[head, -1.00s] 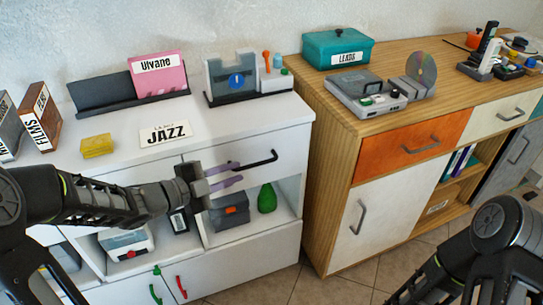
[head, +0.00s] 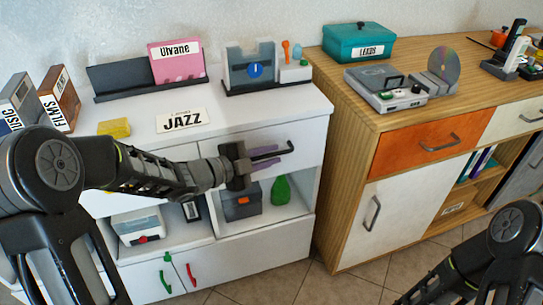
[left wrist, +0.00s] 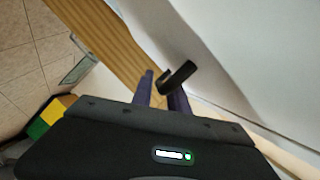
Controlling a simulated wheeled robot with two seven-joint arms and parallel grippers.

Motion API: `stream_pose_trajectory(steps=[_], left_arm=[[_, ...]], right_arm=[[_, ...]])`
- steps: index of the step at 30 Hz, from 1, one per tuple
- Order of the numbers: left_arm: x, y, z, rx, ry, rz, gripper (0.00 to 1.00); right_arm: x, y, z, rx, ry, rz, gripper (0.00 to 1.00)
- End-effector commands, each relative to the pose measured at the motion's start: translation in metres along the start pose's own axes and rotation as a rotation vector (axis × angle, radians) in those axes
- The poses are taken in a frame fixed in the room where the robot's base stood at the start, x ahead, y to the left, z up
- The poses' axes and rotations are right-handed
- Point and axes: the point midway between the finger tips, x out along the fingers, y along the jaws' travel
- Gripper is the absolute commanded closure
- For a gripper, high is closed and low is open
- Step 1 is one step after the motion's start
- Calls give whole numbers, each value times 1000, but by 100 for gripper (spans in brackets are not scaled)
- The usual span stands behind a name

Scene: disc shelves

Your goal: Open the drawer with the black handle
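The white drawer (head: 308,139) with the black handle (head: 289,150) is at the right of the white cabinet's top row, and its front looks flush with the cabinet. My left gripper (head: 265,158) is at the handle, with its purple fingers pointing right and partly over the handle's left part. In the left wrist view the fingers (left wrist: 160,92) are apart, and the black handle (left wrist: 179,75) reaches in at their tips, close to the right finger. A gap shows beside the left finger. Whether the handle lies fully between them is unclear. Only my right arm shows, without its gripper.
Below the drawer, an open shelf holds a dark grey box (head: 243,205) and a green bottle (head: 281,190). A wooden cabinet (head: 344,160) with an orange drawer (head: 420,146) stands at the right. Tiled floor (head: 285,283) lies in front.

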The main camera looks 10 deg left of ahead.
Motion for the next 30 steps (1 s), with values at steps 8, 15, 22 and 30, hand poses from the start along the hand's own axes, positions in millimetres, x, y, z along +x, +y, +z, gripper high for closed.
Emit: stream_pose_trajectory(steps=[8,15,22,30], left_arm=[[7,0,0,0,0,-1,80],[7,0,0,0,0,0,93],[7,0,0,0,0,0,100],[7,0,0,0,0,0,100]], right_arm=[[1,0,0,0,0,0,64],[1,0,0,0,0,0,64],[1,0,0,0,0,0,64],[1,0,0,0,0,0,64]])
